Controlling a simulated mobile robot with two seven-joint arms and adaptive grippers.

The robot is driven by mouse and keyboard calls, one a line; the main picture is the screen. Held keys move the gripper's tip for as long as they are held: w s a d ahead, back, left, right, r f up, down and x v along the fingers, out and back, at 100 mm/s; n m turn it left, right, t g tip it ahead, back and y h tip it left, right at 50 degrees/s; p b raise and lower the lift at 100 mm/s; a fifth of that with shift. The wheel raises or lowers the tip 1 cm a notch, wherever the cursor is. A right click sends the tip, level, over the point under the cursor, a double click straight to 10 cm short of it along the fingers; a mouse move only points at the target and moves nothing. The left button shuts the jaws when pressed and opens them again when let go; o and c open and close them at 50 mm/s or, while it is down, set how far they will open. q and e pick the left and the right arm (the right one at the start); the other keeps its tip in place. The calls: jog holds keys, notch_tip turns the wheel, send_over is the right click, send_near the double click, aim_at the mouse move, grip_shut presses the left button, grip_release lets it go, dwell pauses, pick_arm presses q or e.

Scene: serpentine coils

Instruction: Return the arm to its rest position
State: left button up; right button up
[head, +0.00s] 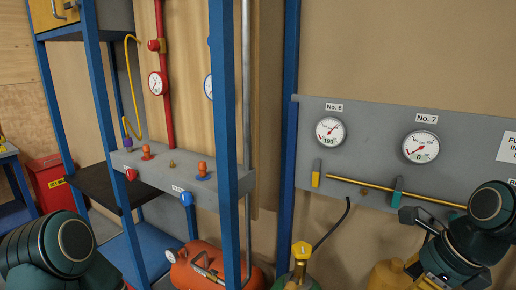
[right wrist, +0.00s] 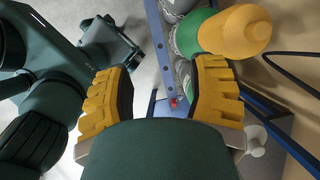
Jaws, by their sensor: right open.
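My right arm (head: 470,235) comes in at the lower right of the head view, bent in front of the grey gauge panel. Its gripper is not clear there. In the right wrist view my right gripper (right wrist: 163,88) is open, with its two yellow ribbed fingers spread and nothing between them. Beyond the gap are the floor and a blue frame. My left arm (head: 60,250) shows only as a dark green link at the lower left of the head view; its gripper is out of view.
The grey panel (head: 370,190) carries gauges No. 6 and No. 7 and a yellow rod. A blue frame (head: 225,120) stands in the middle. A red tank (head: 200,265) sits low beside it. A green and yellow cylinder (right wrist: 235,30) is close to the right finger.

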jog(key=w+a+f+n, duration=0.2)
jog(key=a+f+n, duration=0.15)
jog(key=f, duration=0.45)
jog(key=w+a+f+n, duration=0.2)
jog(key=f+n, duration=0.3)
jog(key=f, duration=0.3)
jog(key=w+a+f+n, duration=0.2)
jog(key=a+f+n, duration=0.15)
jog(key=f, duration=0.35)
jog(key=s+a+f+n, duration=0.3)
jog(key=s+f+n, duration=0.1)
jog(key=f, duration=0.4)
jog(key=s+a+f+n+g, duration=0.1)
jog(key=s+a+f+n, duration=0.2)
jog(key=f+n, duration=0.4)
jog(key=shift+s+a+f+n, duration=0.3)
jog(key=shift+s+a+f, duration=0.1)
jog(key=shift+f, duration=0.45)
